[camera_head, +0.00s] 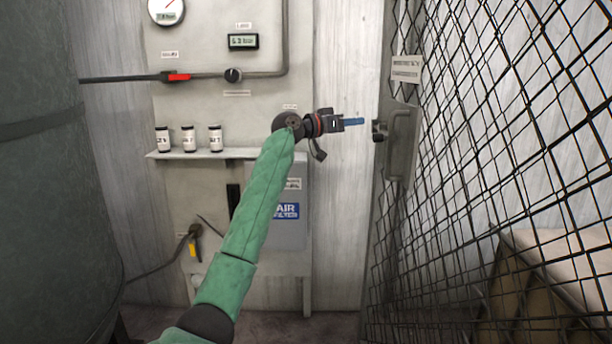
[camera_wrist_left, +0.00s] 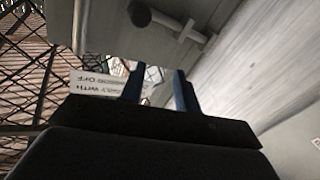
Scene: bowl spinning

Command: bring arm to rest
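My left arm (camera_head: 250,220), in a green sleeve, comes up from the bottom of the head view and reaches forward. Its gripper (camera_head: 354,122) points right, with blue fingers level with a dark knob (camera_head: 378,131) on the cage door's latch box (camera_head: 402,145). In the left wrist view the two blue fingers (camera_wrist_left: 160,85) stand apart with nothing between them. The dark knob and handle (camera_wrist_left: 165,18) show above the fingers there, apart from them. My right gripper is in neither view.
A wire mesh door (camera_head: 500,150) fills the right side. A large dark tank (camera_head: 55,190) stands at the left. A wall panel with a shelf (camera_head: 220,153) bearing several small jars and a grey air filter box (camera_head: 290,235) is behind my arm.

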